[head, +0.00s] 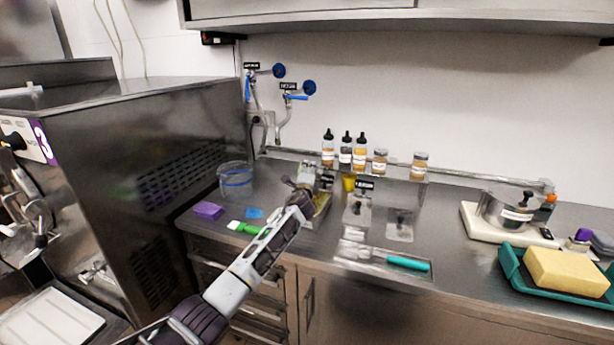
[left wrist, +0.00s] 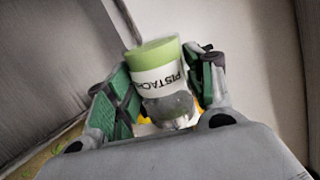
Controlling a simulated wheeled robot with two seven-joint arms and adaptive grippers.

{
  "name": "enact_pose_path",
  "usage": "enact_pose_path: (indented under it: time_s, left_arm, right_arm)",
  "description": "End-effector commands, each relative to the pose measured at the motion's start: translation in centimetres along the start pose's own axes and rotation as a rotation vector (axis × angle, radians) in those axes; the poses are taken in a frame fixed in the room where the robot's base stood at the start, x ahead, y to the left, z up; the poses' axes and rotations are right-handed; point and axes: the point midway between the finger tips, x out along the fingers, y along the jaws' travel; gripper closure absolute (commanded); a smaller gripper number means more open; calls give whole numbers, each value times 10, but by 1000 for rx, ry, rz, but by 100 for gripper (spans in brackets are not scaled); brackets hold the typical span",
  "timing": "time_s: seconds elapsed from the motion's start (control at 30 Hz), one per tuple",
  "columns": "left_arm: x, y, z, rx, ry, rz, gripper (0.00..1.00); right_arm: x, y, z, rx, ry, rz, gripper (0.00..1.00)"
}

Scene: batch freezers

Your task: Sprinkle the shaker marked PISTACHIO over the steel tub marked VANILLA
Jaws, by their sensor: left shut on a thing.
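My left gripper (head: 306,186) is above the back middle of the steel counter. In the left wrist view its green-padded fingers (left wrist: 160,98) are shut on the PISTACHIO shaker (left wrist: 158,78), with a green end, white label and clear part. In the head view the shaker (head: 308,170) is a small pale shape at the fingertips, apparently above a steel tub (head: 322,212) with yellowish contents. The gripper partly hides this tub. Small black tags stand behind the tubs; their words are too small to read, so I cannot confirm VANILLA. My right gripper is not in view.
Lidded steel containers (head: 358,212) sit right of the tub, with a yellow cup (head: 348,183) behind. Bottles (head: 360,152) and jars line the back ledge. A clear bucket (head: 236,178), purple block (head: 208,211) and teal-handled spatula (head: 400,262) lie around. A large machine stands left.

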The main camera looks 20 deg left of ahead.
Motion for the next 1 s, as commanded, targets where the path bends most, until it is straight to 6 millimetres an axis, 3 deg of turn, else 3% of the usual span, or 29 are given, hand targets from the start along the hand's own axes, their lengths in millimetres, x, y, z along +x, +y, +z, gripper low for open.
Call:
enact_pose_path:
  time_s: [0.37,1.0]
  left_arm:
    - [0,-2,0,-16,0,-1,71]
    - [0,-20,4,-308,-1,14,71]
  right_arm:
    - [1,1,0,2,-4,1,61]
    - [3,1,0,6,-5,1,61]
